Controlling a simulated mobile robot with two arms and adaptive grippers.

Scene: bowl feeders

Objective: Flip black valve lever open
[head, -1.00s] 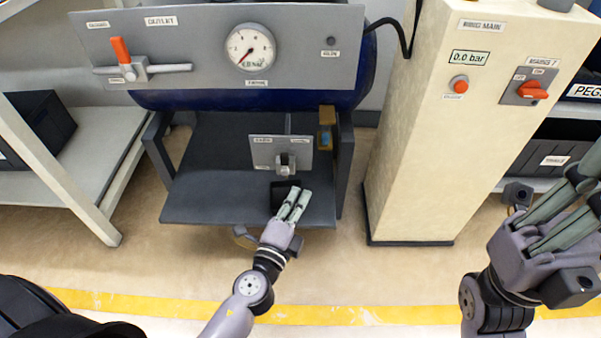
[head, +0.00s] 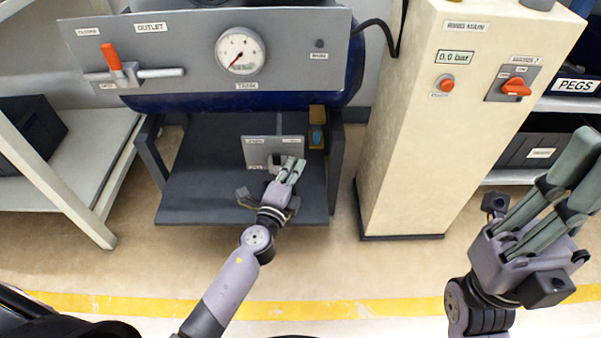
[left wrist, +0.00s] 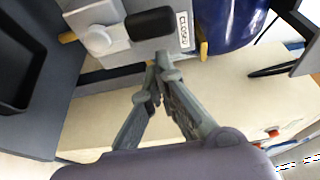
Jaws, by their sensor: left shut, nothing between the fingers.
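The small grey drain panel (head: 258,150) stands on the dark shelf under the blue tank. The black valve lever (left wrist: 150,22) shows in the left wrist view as a rounded black handle beside a CLOSED label (left wrist: 184,30) and a light round knob (left wrist: 98,39). My left gripper (head: 295,166) is at the right front of the panel, and in the head view it partly hides the valve. In the left wrist view its fingertips (left wrist: 162,60) are together and empty, close to the lever's edge; I cannot tell whether they touch. My right gripper (head: 585,170) is open and empty, far right.
An orange-handled outlet valve (head: 111,57) and a gauge (head: 240,50) are on the upper panel. A cream cabinet (head: 410,160) stands right of the shelf (head: 220,208). The floor in front is open.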

